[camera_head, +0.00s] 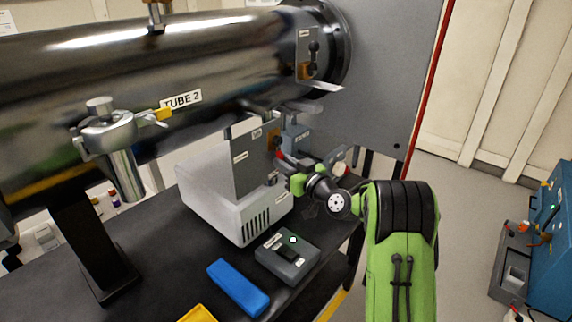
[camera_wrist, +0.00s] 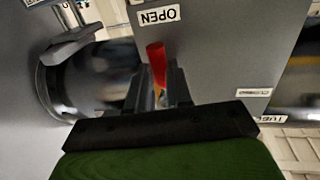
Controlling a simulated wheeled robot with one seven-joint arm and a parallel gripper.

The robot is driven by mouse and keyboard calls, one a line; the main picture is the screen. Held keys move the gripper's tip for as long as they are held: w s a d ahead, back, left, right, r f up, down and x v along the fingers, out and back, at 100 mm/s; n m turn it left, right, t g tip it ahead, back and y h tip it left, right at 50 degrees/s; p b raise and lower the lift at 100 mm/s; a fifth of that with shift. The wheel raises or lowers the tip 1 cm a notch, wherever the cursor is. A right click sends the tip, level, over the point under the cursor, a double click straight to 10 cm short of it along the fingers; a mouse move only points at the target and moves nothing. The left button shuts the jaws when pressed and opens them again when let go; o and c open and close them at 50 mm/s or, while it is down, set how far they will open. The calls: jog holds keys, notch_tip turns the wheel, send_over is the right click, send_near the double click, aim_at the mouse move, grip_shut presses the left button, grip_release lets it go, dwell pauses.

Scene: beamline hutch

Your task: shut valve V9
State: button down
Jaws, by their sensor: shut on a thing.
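The valve V9 panel (camera_head: 250,165) is a grey upright plate with a "V9" label, under the tube in the head view. Its lever has a red end (camera_head: 279,155), which also shows in the wrist view (camera_wrist: 156,60). There the red end points towards the upside-down OPEN label (camera_wrist: 158,15). A second label, apparently CLOSED (camera_wrist: 254,92), is to the right. My gripper (camera_head: 287,172) is at the panel's right side. In the wrist view its fingers (camera_wrist: 160,88) are shut on the lever, with the red end sticking out past them. The lever's pivot is hidden.
A large shiny tube (camera_head: 130,75) labelled TUBE 2 runs above. A white housing (camera_head: 225,210) stands below the panel. A grey control box (camera_head: 287,257) and a blue block (camera_head: 238,287) lie on the black table. A blue cabinet (camera_head: 550,250) stands on the right.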

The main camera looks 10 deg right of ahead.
jog(key=shift+s+a, duration=0.1)
jog(key=m, duration=0.2)
jog(key=a+p, duration=0.1)
jog(key=shift+s+r+m+g, duration=0.25)
jog(key=shift+s+m+g, duration=0.05)
jog(key=shift+s+m, duration=0.1)
notch_tip(320, 180, up, 6)
jog(key=s+a+m+g+y+p, duration=0.1)
jog(key=s+a+m+g+p, duration=0.1)
jog(key=m+p, duration=1)
jog(key=shift+a+f+m+g+y+p, duration=0.3)
jog(key=shift+a+m+g+p, duration=0.1)
jog(key=shift+g, duration=0.1)
jog(key=c, duration=1)
grip_release()
jog(key=shift+c, duration=0.2)
